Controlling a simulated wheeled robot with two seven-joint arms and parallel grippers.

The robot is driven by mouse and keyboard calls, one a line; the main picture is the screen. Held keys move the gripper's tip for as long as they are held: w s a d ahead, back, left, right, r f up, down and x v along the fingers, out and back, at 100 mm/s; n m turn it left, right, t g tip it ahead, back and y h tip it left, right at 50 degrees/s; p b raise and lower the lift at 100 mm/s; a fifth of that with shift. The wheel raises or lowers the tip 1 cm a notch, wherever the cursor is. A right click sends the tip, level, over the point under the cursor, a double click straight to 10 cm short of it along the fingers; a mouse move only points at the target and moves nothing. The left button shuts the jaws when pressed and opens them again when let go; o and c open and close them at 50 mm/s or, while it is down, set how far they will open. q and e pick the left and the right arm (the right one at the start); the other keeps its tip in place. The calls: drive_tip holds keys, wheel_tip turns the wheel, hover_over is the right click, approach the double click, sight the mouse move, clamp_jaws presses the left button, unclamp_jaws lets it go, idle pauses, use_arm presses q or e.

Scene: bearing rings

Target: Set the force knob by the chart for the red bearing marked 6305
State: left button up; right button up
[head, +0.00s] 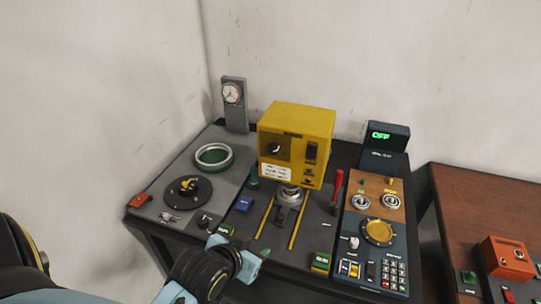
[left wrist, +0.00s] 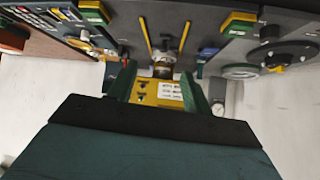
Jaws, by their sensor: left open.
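The yellow press box (head: 305,135) stands at the back of the bench. A dark round knob (head: 275,147) is on its front left. A white label (head: 275,171) below the knob carries text too small to read. My left gripper (head: 236,254) is open and empty, low in front of the bench. In the left wrist view, its green fingers (left wrist: 160,78) stand apart, with the yellow box (left wrist: 158,93) showing beyond, between them. I cannot make out a red bearing or the marking 6305. My right gripper is not in view.
A red lever (head: 337,186) stands right of the press. Two metal rings (head: 376,202) sit on a wooden panel at right, above a keypad (head: 393,275). A green-lined ring (head: 213,156) and a dark disc (head: 188,190) are at left. A gauge (head: 232,94) stands behind.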

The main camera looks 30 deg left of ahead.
use_arm(q)
drive_tip(key=w+a+r+n+t+y, duration=0.1)
drive_tip(key=w+a+r+t, duration=0.25)
drive_tip(key=w, duration=0.25)
drive_tip(key=n+t+y, duration=0.2)
drive_tip(key=t+y, duration=0.1)
drive_tip(key=t, duration=0.1)
approach(272, 152)
drive_tip(key=x, duration=0.8)
drive_tip(key=shift+w, duration=0.2)
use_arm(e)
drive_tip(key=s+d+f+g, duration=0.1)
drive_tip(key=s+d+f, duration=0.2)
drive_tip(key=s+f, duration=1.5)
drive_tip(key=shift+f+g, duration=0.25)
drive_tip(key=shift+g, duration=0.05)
use_arm(q)
drive_tip(key=shift+c, duration=0.2)
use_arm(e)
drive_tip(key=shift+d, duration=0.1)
use_arm(q)
drive_tip(key=shift+m+p, duration=0.3)
drive_tip(key=c, duration=0.9)
